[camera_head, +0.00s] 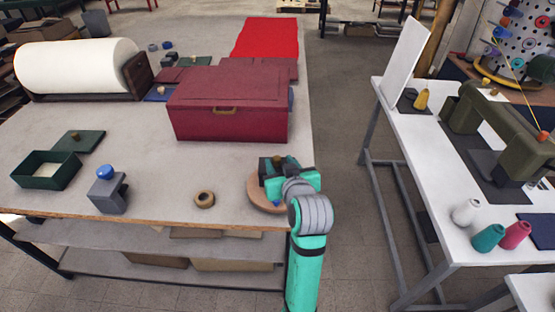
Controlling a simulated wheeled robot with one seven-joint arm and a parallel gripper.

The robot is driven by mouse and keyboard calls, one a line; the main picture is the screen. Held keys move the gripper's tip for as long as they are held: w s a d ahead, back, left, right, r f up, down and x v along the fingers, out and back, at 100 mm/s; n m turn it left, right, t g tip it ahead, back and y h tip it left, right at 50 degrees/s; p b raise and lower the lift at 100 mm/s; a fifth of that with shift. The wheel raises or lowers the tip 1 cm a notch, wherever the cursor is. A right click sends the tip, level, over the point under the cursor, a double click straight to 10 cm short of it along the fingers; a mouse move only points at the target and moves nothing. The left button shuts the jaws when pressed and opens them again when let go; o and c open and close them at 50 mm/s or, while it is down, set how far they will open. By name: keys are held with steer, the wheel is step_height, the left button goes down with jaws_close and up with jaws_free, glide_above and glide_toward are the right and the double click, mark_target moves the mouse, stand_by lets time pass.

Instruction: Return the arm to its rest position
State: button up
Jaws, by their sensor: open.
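My teal arm reaches up from the bottom of the head view to the front right corner of the large grey table (140,195). My gripper (275,165) is at the arm's far end, over a round wooden disc (256,196) at the table's edge. A dark block-like shape with a small brass-coloured top shows at the gripper. I cannot tell whether it is part of the gripper or a separate thing. The fingertips are mostly hidden by my own wrist.
A closed dark red box (228,108) stands behind my gripper. A tape ring (204,199), a grey block with a blue knob (107,190) and an open green box (46,170) stand left. A white table with a sewing machine (500,118) is right, across a clear aisle.

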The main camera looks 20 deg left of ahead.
steer(key=v, duration=0.7)
steer(key=d+f+m+t+h, duration=0.2)
steer(key=d+f+m+h, duration=0.1)
steer(key=d+f+m, duration=0.5)
steer(key=s+d+f+t+h, duration=0.1)
steer(key=s+d+f+h, duration=0.15)
steer(key=s+f, duration=0.65)
steer(key=s+d+f+h, duration=0.1)
steer(key=s, duration=1.2)
steer(key=s+d+f+n, duration=0.1)
steer(key=s+d+f, duration=0.1)
steer(key=s, duration=1.2)
steer(key=shift+s+d+n+t+h, duration=0.2)
steer(key=shift+d+n+t+h, duration=0.1)
steer(key=shift+t+h, duration=0.1)
steer(key=shift+w, duration=0.1)
steer(key=shift+c, duration=1.2)
